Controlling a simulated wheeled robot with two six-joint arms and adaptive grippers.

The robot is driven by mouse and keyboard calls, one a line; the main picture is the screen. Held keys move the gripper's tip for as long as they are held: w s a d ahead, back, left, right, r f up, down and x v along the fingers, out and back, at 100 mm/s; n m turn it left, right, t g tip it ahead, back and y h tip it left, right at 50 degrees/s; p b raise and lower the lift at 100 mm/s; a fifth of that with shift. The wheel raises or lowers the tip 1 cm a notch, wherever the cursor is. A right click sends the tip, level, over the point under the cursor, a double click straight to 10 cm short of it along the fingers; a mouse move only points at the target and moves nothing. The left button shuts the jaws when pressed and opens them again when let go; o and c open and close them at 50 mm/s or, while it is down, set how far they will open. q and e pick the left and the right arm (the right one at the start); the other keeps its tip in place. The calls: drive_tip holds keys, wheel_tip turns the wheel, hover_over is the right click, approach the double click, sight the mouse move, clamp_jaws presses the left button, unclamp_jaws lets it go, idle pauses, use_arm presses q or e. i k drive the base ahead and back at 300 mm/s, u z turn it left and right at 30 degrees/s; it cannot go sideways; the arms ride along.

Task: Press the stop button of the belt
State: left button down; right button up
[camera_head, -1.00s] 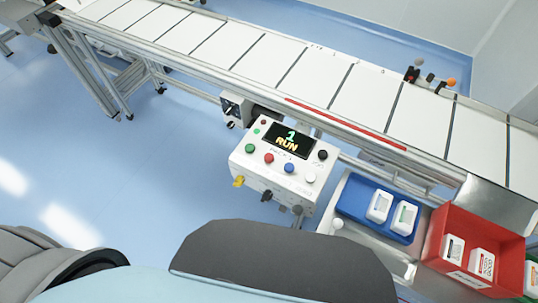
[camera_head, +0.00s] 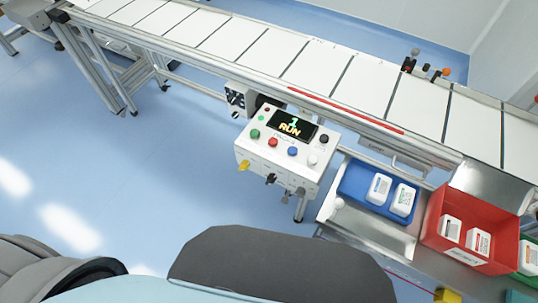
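The control box (camera_head: 284,150) is white and hangs at the front side of the belt (camera_head: 330,75). Its display (camera_head: 291,127) reads "1" and "RUN". Below the display sit a green button (camera_head: 255,134), a red button (camera_head: 272,142), a blue button (camera_head: 292,151) and a white button (camera_head: 312,160). A black knob (camera_head: 324,139) is at the right of the display. A yellow switch (camera_head: 244,165) and dark switches show on the lower front face. Neither of my grippers is in view.
A steel table (camera_head: 358,232) right of the box carries a blue bin (camera_head: 349,183) and a red bin (camera_head: 432,222), both with white bottles. A green bin's edge shows at the far right. Open blue floor (camera_head: 130,170) lies left of the box.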

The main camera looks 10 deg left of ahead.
sight(273, 141)
drive_tip(key=u, duration=0.05)
drive_tip(key=k, duration=0.2)
drive_tip(key=u, duration=0.95)
drive_tip(key=i, duration=0.65)
drive_tip(key=z, duration=1.5)
